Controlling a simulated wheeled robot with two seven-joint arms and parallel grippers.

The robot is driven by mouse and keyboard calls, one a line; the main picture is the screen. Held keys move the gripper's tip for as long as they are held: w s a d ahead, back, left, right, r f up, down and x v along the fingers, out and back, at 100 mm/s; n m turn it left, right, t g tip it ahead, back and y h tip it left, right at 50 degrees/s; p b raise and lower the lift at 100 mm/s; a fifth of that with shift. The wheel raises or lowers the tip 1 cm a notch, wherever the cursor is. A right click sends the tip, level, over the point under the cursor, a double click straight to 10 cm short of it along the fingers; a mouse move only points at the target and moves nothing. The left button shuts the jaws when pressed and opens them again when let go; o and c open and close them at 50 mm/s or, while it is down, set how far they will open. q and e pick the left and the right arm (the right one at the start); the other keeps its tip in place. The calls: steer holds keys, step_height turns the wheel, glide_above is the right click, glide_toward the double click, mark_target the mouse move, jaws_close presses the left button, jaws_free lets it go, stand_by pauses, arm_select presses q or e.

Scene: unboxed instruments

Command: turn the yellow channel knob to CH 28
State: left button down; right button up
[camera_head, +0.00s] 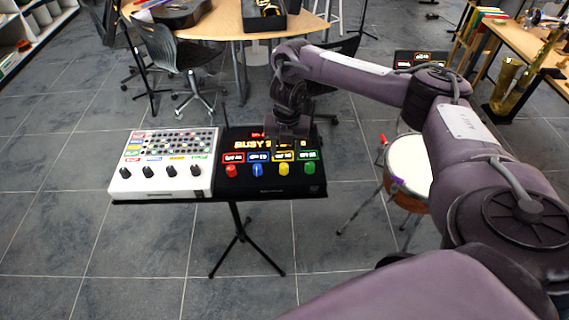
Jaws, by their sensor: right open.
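The yellow knob (284,169) is on the front of a black box (270,185) with lit displays. It sits between a blue knob (257,170) and a green knob (310,168), with a red knob (231,170) at the left. Small lit labels stand above the knobs, too small to read surely. A larger lit line seems to begin with "BUSY"; my right gripper covers part of it. My right gripper (287,147) points down just above and behind the yellow knob, apart from it as far as I can tell. My left gripper is out of view.
A white box (165,160) with black knobs stands left of the black box on the same stand (235,220). A drum (407,170) is at the right. A wooden table (230,25) and a dark chair (178,50) are behind.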

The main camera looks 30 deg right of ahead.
mark_target(284, 166)
steer(key=f+b, duration=0.1)
steer(key=f, duration=0.4)
steer(key=shift+a+b, duration=0.2)
steer(key=shift+b, duration=0.1)
steer(key=shift+f, duration=0.95)
steer(key=shift+w, duration=0.1)
steer(key=c, duration=1)
